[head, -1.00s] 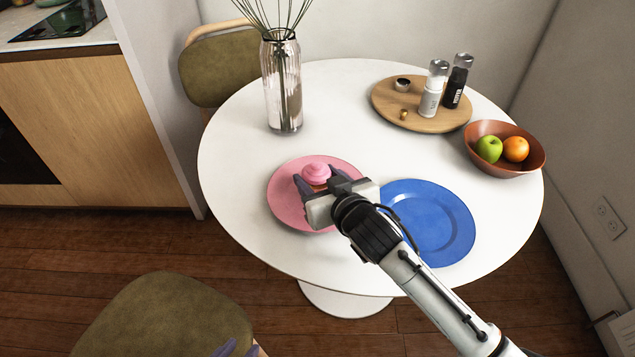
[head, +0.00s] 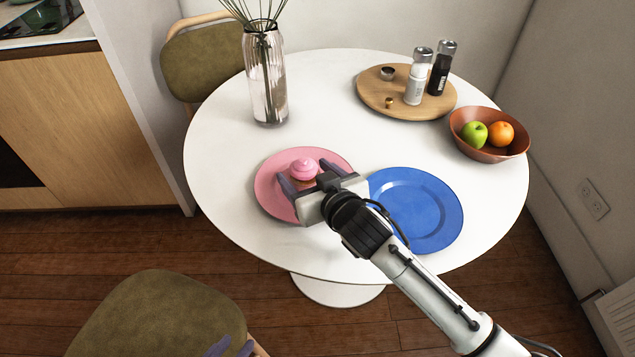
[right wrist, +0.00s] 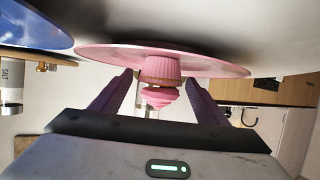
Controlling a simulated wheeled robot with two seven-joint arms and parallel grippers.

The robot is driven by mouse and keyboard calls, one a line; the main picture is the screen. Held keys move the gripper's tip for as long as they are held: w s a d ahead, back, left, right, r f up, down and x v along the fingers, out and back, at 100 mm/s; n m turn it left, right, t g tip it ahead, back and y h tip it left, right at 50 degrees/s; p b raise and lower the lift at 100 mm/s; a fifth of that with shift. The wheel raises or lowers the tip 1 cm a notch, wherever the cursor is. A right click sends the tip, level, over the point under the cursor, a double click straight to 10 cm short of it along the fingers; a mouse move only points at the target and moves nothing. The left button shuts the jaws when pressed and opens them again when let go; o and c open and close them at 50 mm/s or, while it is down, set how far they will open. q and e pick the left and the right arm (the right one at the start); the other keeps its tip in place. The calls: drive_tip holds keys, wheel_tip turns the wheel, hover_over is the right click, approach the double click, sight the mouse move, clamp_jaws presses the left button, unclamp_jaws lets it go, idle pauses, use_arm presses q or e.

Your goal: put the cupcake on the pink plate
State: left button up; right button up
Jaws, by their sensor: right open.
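The cupcake (head: 304,170), with pink frosting, stands upright on the pink plate (head: 271,202) at the front left of the white table. My right gripper (head: 307,176) is open, with a finger on either side of the cupcake. In the right wrist view, which is upside down, the cupcake (right wrist: 160,70) has its base against the pink plate (right wrist: 215,64). There the open right gripper (right wrist: 158,82) shows gaps between its fingers and the cupcake. My left gripper (head: 230,348) shows only purple fingertips at the bottom edge, in front of the chair; the rest is out of frame.
A blue plate (head: 425,205) lies right of the pink plate, partly under my right arm. A glass vase (head: 265,85) stands behind. A wooden board (head: 385,107) with shakers and a brown bowl (head: 500,153) of fruit are at back right. A chair (head: 160,315) stands in front.

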drive_tip(key=p+v, duration=0.1)
drive_tip(key=v, duration=1)
drive_tip(key=shift+s, duration=0.1)
